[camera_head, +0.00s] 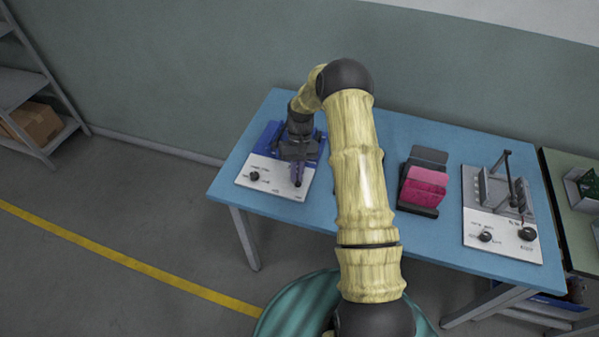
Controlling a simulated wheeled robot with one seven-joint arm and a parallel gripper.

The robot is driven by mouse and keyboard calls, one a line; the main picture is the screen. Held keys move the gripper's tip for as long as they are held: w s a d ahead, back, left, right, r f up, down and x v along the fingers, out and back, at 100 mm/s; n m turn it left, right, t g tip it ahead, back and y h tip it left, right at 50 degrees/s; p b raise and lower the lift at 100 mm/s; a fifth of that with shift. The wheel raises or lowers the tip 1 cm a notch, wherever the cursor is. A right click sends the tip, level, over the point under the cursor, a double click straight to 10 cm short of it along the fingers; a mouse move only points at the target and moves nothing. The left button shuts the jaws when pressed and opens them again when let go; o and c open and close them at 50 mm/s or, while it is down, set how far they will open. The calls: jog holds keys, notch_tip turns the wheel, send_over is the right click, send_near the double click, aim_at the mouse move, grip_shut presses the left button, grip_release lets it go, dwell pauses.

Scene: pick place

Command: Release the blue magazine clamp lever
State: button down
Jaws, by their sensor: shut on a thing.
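The blue magazine fixture (268,137) stands at the left end of the blue table, on a white panel (279,181) with a dark knob (254,176). My gripper (297,172) points down over the front of this fixture. It is shut on a small dark, purplish piece, which appears to be the clamp lever (297,179), above the panel's right part. My wrist and gripper hide most of the fixture's middle, so the exact grasp and the lever's angle cannot be made out.
A black holder with pink and dark plates (427,184) stands right of my arm on the blue table (390,131). Farther right is a white-panelled fixture (502,235) with an upright lever and knobs. A green-topped table (571,187) adjoins at right. A shelf (22,90) stands far left.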

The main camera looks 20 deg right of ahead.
jog(key=shift+s+f, duration=0.15)
jog(key=shift+s, duration=0.1)
jog(key=c, duration=1.6)
grip_release()
jog(key=shift+o, duration=0.3)
jog(key=shift+w, duration=0.1)
jog(key=b+v, duration=0.1)
jog(key=v, duration=1.6)
jog(key=shift+r, duration=0.2)
jog(key=shift+w, duration=0.1)
